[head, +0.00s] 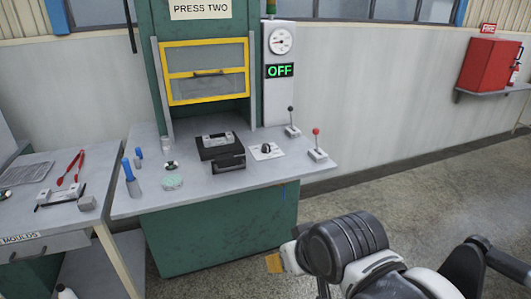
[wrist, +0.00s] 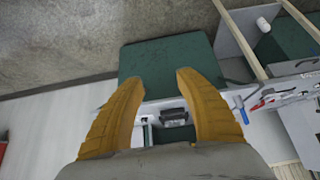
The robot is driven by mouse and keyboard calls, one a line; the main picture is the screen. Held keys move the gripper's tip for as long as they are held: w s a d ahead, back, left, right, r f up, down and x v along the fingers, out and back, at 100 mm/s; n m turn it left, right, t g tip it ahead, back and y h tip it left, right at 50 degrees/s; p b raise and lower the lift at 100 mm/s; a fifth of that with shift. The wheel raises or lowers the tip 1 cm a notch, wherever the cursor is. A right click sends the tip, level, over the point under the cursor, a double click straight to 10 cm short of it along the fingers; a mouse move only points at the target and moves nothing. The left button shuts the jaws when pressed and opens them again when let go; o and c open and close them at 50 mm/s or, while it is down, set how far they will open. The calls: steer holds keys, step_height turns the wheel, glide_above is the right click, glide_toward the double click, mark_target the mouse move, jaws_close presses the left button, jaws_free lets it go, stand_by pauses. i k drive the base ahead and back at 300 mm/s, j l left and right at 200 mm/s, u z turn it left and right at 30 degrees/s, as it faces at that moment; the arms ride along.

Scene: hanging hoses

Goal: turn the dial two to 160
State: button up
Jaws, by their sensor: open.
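The dial (head: 266,148) is a small black knob on a white plate on the bench of the green press (head: 225,220) marked PRESS TWO. Its marks are too small to read. A round gauge (head: 281,41) and a green OFF display (head: 279,71) sit on the white panel above it. My gripper (head: 274,263) is low in front of the bench, well short of the dial and apart from it. In the wrist view its two yellow fingers (wrist: 161,78) are spread with nothing between them. I cannot make out the dial there.
Black-knobbed (head: 291,122) and red-knobbed (head: 317,147) levers stand right of the dial. A black mould (head: 219,146) lies left of it. A yellow-framed guard (head: 205,71) is behind. A blue-handled tool (head: 130,178) stands at the bench's left. Floor to the right is clear.

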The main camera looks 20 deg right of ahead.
mark_target(266, 148)
steer(key=i+l, duration=0.75)
steer(key=l, duration=0.2)
